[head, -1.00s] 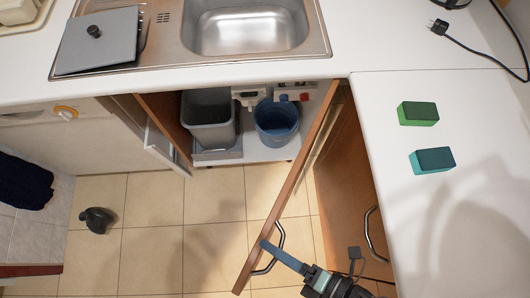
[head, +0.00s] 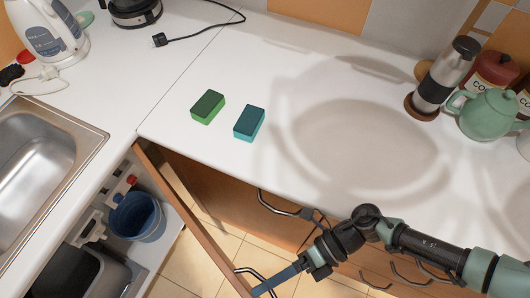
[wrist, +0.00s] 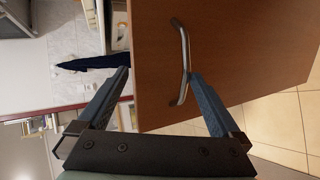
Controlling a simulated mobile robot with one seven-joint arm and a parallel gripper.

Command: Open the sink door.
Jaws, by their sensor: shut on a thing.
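The sink door (head: 195,225) stands swung out from the cabinet under the sink, seen nearly edge-on in the head view. Its brown panel (wrist: 235,50) fills much of the wrist view, with a curved metal handle (wrist: 184,60) on it. My gripper (head: 268,288) is at the door's outer edge by the handle, at the bottom of the head view. In the wrist view my gripper's (wrist: 160,72) fingers lie on either side: one beside the door's edge, the other against the handle. They are shut on the door with its handle; the exact contact is partly hidden.
The open cabinet holds a blue bucket (head: 136,216) and a grey bin (head: 95,275). Neighbouring brown cabinet fronts with a handle (head: 277,205) stand close to my arm. The white counter (head: 230,70) carries two sponges (head: 208,106) (head: 249,122). A teapot (head: 488,113) stands far right.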

